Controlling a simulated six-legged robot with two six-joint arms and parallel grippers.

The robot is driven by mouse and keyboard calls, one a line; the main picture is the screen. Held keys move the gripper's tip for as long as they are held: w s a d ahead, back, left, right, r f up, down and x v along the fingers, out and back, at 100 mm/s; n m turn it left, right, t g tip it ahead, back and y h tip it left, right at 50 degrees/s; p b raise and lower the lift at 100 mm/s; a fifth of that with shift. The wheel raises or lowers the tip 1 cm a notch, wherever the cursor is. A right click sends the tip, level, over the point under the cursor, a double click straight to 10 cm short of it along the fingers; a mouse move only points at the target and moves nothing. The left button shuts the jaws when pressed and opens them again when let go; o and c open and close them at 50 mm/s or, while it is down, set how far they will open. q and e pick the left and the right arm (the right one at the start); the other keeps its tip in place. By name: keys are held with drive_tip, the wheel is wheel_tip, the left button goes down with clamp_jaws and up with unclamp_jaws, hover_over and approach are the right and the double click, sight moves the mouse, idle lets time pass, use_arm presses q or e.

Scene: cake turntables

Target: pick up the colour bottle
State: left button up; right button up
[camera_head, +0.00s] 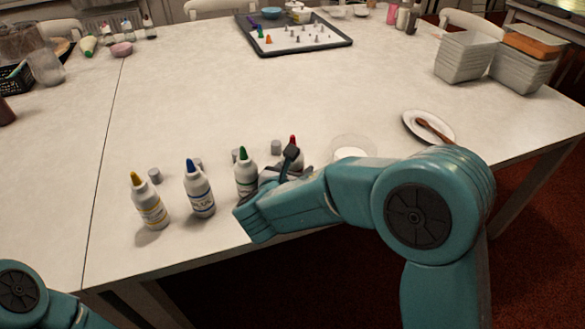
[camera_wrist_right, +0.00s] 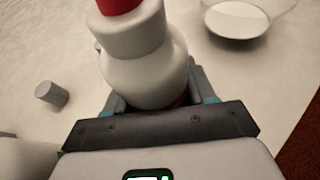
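Four white bottles stand in a row near the table's front edge, with a yellow-tipped bottle (camera_head: 150,207), a blue-tipped bottle (camera_head: 200,195), a green-tipped bottle (camera_head: 245,178) and a red-tipped bottle (camera_head: 298,158). My right gripper (camera_head: 290,165) is at the red-tipped bottle, whose lower part is hidden behind it in the head view. In the right wrist view the red-tipped bottle (camera_wrist_right: 145,65) is between the fingers of my right gripper (camera_wrist_right: 155,95). Whether the fingers press on it is unclear. My left gripper is out of view.
Several small grey caps (camera_head: 154,175) lie behind the bottles; one shows in the right wrist view (camera_wrist_right: 52,94). A clear dish with white contents (camera_head: 352,153) and a plate with a wooden spoon (camera_head: 410,122) are to the right. A tray (camera_head: 345,43) is at the back. The middle is clear.

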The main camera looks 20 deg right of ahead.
drive_tip(key=shift+r, duration=0.1)
wheel_tip(320, 180, up, 20)
drive_tip(key=p, duration=0.5)
drive_tip(key=shift+p, duration=0.4)
drive_tip(key=shift+d, duration=0.1)
